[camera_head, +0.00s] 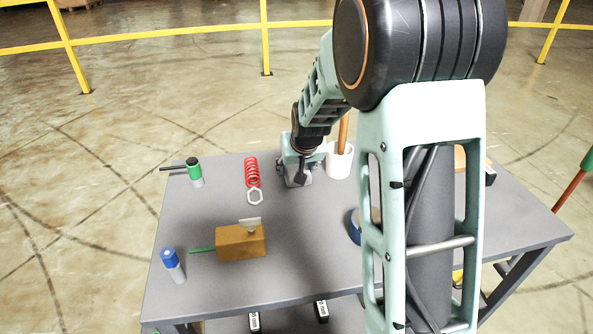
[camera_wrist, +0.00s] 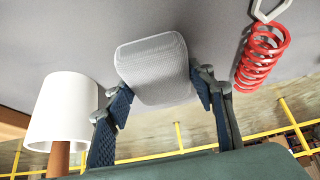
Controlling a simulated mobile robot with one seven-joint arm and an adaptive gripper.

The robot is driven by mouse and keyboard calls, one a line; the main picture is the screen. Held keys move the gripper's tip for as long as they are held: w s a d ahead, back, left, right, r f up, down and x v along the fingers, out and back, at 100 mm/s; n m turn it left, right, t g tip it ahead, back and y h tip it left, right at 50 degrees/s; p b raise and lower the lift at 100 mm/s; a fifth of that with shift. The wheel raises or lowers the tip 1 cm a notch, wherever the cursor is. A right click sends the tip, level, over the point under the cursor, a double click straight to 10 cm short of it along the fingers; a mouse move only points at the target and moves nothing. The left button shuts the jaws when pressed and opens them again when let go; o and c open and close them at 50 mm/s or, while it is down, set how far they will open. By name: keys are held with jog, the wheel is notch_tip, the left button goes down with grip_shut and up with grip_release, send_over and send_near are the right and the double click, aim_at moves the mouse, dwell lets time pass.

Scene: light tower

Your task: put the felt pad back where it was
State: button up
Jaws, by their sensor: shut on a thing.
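The felt pad (camera_wrist: 153,68) appears in the wrist view as a light grey, rounded block with a fabric-like surface. My gripper (camera_wrist: 163,90) has its two dark fingers on either side of it and is shut on it. In the head view my gripper (camera_head: 297,178) is low over the far part of the grey table (camera_head: 310,245), between a red spring and a white cup. The pad is mostly hidden there by the gripper. I cannot tell whether the pad touches the tabletop.
The white cup (camera_head: 340,163) with a wooden handle stands close right of my gripper. The red spring (camera_head: 252,172) and a hex ring (camera_head: 255,197) lie to its left. The middle is clear.

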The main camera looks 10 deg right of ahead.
jog(key=shift+f, duration=0.1)
jog(key=o, duration=1)
jog(key=shift+r, duration=0.35)
jog(key=p+v, duration=0.2)
jog(key=v, duration=0.9)
jog(key=shift+s+r+p, duration=0.3)
jog(key=shift+p, duration=0.1)
jog(key=shift+d, duration=0.1)
